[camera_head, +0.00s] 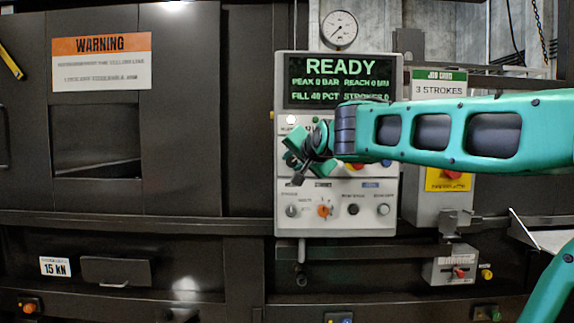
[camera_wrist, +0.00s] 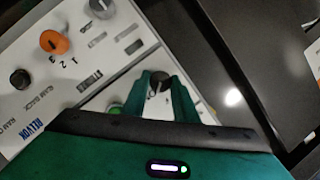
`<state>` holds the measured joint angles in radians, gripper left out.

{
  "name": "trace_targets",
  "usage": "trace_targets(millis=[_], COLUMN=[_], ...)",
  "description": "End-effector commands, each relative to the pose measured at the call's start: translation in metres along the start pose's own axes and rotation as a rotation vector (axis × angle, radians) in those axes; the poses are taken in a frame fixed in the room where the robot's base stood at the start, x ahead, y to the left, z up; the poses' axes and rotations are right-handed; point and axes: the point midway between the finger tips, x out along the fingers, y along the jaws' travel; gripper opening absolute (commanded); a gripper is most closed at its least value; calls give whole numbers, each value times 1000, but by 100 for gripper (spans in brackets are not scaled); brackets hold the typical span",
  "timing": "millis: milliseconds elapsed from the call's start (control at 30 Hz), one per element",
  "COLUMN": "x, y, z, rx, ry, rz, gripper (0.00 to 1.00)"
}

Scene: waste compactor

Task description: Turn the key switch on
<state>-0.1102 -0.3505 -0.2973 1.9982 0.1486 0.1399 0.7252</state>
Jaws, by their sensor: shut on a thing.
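The key switch (camera_wrist: 158,84) shows in the wrist view as a small dark knob on the light control panel. My gripper (camera_wrist: 161,77) has its two green fingers on either side of this knob and is shut on it. In the head view my gripper (camera_head: 297,163) is at the left side of the panel (camera_head: 283,222), below the display (camera_head: 341,80), which reads READY. There the gripper and wrist hide the key switch. Its exact angle is hard to tell.
A green button (camera_wrist: 114,109) is beside my fingers. A box with a yellow label (camera_head: 447,180) stands right of the panel. A rail runs below.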

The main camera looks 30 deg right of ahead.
Motion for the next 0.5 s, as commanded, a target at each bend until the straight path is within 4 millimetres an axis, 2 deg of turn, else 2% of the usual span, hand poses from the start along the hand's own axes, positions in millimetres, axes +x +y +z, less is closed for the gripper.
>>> trace_targets(millis=[500], x=[0], y=[-2], z=[2], rx=[116], ry=[1], rz=[-55], gripper=[4])
